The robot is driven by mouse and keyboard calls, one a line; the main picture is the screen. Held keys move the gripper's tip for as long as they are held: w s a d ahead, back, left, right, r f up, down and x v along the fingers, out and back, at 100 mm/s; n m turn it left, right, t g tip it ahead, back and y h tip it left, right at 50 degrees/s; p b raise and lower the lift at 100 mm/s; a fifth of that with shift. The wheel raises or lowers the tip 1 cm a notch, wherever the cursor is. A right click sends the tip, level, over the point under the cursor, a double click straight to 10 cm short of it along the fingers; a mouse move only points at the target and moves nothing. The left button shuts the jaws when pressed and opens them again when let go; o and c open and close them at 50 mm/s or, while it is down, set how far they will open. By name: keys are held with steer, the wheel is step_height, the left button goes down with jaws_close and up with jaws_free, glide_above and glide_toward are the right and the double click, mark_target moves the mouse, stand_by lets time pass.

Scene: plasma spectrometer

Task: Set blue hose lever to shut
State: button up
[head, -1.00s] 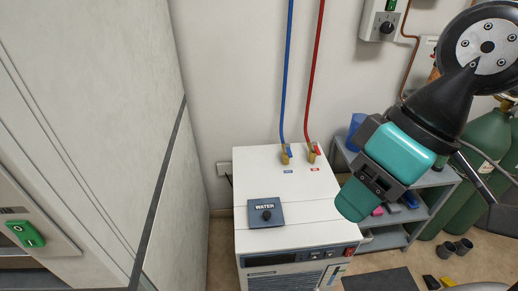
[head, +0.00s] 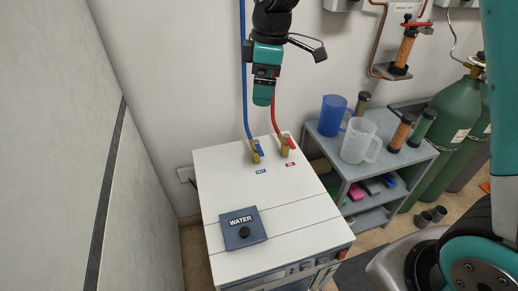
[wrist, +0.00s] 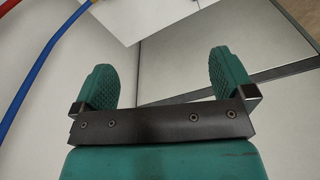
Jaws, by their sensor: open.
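The blue hose (head: 243,70) runs down the wall to a brass valve (head: 255,156) on the white chiller top, above a blue label. Its blue lever (head: 258,148) sits on the valve. The red hose (head: 275,115) ends at a similar valve with a red lever (head: 291,144) just to its right. My gripper (head: 263,102) hangs above and behind the valves, in front of the wall, apart from both levers. In the wrist view my gripper (wrist: 171,80) shows two teal fingers spread wide with nothing between them. The blue hose (wrist: 42,70) passes at upper left there; no lever shows clearly.
At right, a grey shelf (head: 400,160) holds a blue jug (head: 332,115), a clear jug (head: 358,140) and capped cylinders. Green gas bottles (head: 455,115) stand farther right. The left wall panel is close.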

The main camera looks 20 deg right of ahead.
mark_target(259, 147)
steer(key=w+d+f+n+h+b, duration=0.15)
steer(key=w+f+n, duration=0.25)
steer(key=w+f, duration=0.65)
steer(key=f, duration=1.1)
steer(key=d+f, duration=0.1)
steer(key=f, duration=0.5)
steer(key=shift+w, duration=0.2)
steer(key=c, duration=0.8)
